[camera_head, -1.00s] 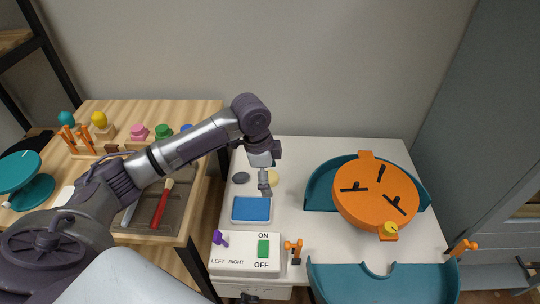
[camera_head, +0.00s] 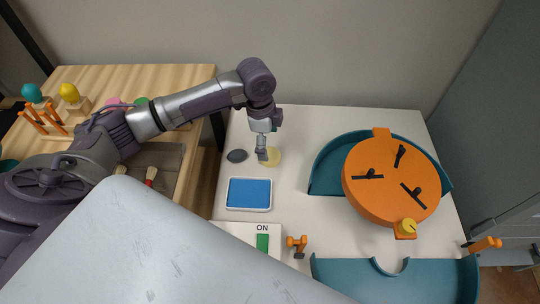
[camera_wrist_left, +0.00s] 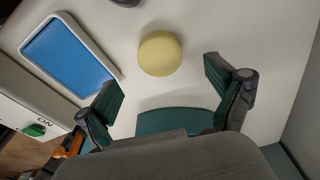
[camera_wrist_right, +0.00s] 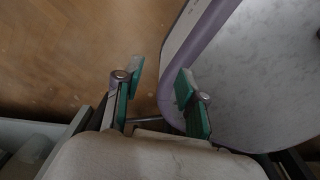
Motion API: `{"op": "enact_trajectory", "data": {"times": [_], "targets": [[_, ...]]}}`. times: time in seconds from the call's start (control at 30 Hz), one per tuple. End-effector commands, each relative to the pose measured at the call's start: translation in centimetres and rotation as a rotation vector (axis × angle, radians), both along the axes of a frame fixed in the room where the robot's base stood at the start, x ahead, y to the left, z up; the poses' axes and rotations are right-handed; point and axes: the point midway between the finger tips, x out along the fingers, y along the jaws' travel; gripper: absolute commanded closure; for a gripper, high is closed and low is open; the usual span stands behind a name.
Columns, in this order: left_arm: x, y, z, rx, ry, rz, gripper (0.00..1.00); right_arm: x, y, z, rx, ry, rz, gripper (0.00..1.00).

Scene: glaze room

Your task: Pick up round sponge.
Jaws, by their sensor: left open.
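The round sponge is a pale yellow disc (camera_head: 273,157) lying on the white table, partly behind my left gripper (camera_head: 263,152) in the head view. In the left wrist view, the sponge (camera_wrist_left: 160,54) lies whole and uncovered, ahead of the open fingers of my left gripper (camera_wrist_left: 162,87). Its fingertips are wide apart with nothing between them. My right gripper (camera_wrist_right: 160,84) shows in the right wrist view, open and empty, away from the sponge, near a pale purple-edged surface.
A dark oval piece (camera_head: 237,156) and a blue pad in a white tray (camera_head: 249,194) lie near the sponge. An orange round device (camera_head: 390,190) stands right, by teal curved walls (camera_head: 325,172). A switch box (camera_head: 235,229) is partly covered. Table between sponge and teal wall is clear.

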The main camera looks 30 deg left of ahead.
Motion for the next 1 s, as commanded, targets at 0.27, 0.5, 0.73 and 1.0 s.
{"op": "enact_trajectory", "data": {"times": [0.27,0.5,0.73,1.0], "targets": [[0.0,-0.2,-3.0,-0.001,0.003,0.0,0.07,1.1,0.1,0.1,0.002,-0.019,0.0,0.6],[0.2,-0.4,-5.4,0.0,-0.002,0.0,0.07,1.1,0.3,0.0,0.004,-0.018,0.0,0.6],[0.2,-0.4,-5.5,0.001,-0.002,-0.001,0.09,0.9,0.7,0.0,0.009,-0.016,0.0,0.6],[0.2,-0.4,-5.5,0.001,-0.002,-0.001,0.54,0.7,0.7,0.0,0.01,-0.011,0.0,0.6]]}}
